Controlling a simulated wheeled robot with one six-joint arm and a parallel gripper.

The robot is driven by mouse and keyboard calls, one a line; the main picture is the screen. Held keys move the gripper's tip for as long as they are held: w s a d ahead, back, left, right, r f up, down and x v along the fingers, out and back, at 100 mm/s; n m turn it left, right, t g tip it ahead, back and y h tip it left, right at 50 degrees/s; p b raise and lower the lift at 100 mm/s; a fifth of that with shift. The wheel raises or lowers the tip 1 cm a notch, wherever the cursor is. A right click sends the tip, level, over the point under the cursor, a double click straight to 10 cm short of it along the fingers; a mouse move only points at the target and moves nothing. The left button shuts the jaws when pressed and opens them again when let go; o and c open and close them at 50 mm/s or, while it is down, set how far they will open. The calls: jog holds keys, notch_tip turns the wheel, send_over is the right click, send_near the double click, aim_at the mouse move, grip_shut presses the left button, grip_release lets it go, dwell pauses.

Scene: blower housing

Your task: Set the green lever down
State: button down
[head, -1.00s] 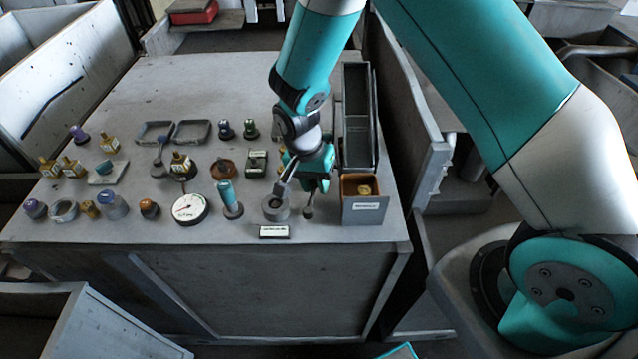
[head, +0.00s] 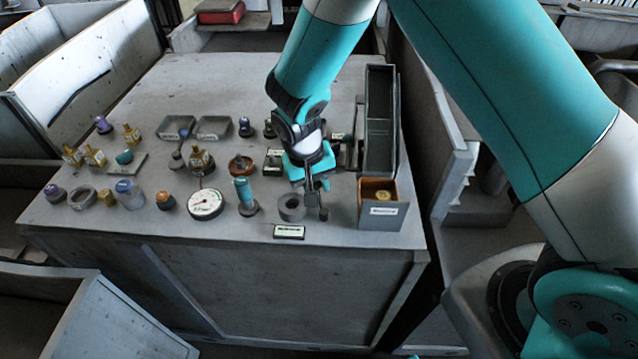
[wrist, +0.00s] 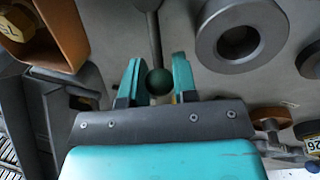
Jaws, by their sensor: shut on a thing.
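My gripper (wrist: 157,82) is shut on the green lever. The lever's round dark green knob (wrist: 158,82) sits between the two teal fingers in the wrist view. Its thin grey rod runs up the picture from the knob to a grey ball end. In the head view my gripper (head: 312,187) is low over the front right of the grey bench (head: 240,250). The lever's ball end (head: 323,213) shows just right of a grey ring (head: 290,208). The fingers hide most of the lever there. I cannot tell whether it touches the bench.
An orange-brown box (head: 380,222) stands close on the right, with a long dark tray (head: 380,120) behind it. A label plate (head: 289,232) lies in front of the ring. A teal-topped handle (head: 244,193) and a dial gauge (head: 205,204) stand to the left.

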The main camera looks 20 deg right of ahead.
jog(key=shift+w+a, duration=0.1)
dwell(0.3)
jog(key=c, duration=1.2)
grip_release()
jog(key=shift+r, duration=0.1)
jog(key=a+r+b, duration=0.1)
jog(key=r, duration=0.4)
jog(key=a+r, duration=0.1)
jog(key=r, duration=0.5)
jog(key=a+r+b, duration=0.1)
jog(key=r, duration=0.5)
jog(key=shift+a+b, duration=0.15)
jog(key=shift+b, duration=0.2)
